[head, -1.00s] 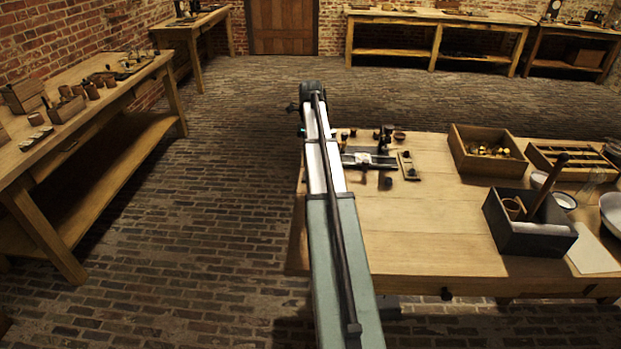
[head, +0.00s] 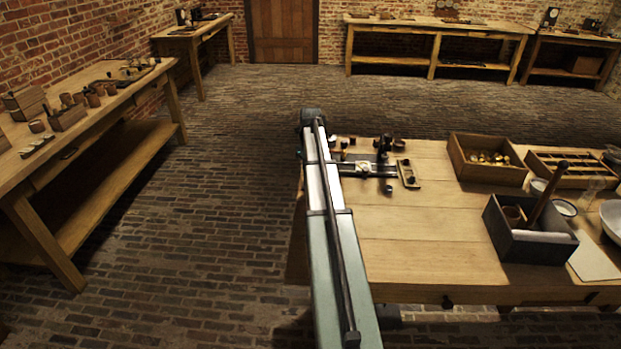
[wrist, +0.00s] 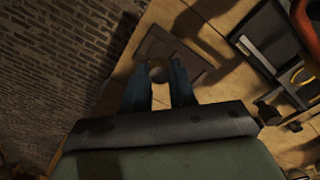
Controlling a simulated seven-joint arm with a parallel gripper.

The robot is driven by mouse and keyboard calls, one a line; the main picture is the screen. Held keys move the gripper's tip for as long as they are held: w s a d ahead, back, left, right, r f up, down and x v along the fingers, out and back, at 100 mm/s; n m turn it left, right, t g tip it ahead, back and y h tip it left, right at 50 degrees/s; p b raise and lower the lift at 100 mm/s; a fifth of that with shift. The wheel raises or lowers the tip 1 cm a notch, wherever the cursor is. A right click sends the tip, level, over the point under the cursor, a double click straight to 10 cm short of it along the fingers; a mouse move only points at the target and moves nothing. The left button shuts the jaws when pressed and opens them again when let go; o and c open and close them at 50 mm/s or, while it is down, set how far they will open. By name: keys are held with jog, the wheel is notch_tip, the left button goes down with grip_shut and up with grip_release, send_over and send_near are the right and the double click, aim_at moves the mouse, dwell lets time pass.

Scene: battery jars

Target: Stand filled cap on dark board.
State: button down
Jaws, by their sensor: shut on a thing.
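In the wrist view, my gripper (wrist: 159,88) has its two dark fingers closed on a small round brownish cap (wrist: 158,72) at their tips. What fills the cap is too small and dim to tell. A dark brown board (wrist: 185,62) lies flat on the wooden table beyond the fingers, close to the table edge. The cap overlaps the board's near part in this view, and I cannot tell whether it touches it. In the head view, my arm hides the gripper, the cap and the board.
Dark apparatus (head: 366,168) and a small fitted wooden plate (head: 408,174) stand right of my arm on the table. A wooden box with brass pieces (head: 486,160) and a dark box (head: 528,230) stand farther right. The table's front middle (head: 435,240) is clear.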

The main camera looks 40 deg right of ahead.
jog(key=shift+f, duration=1.8)
jog(key=shift+f, duration=0.15)
jog(key=c, duration=0.9)
grip_release()
notch_tip(320, 180, up, 12)
jog(key=shift+r, duration=0.2)
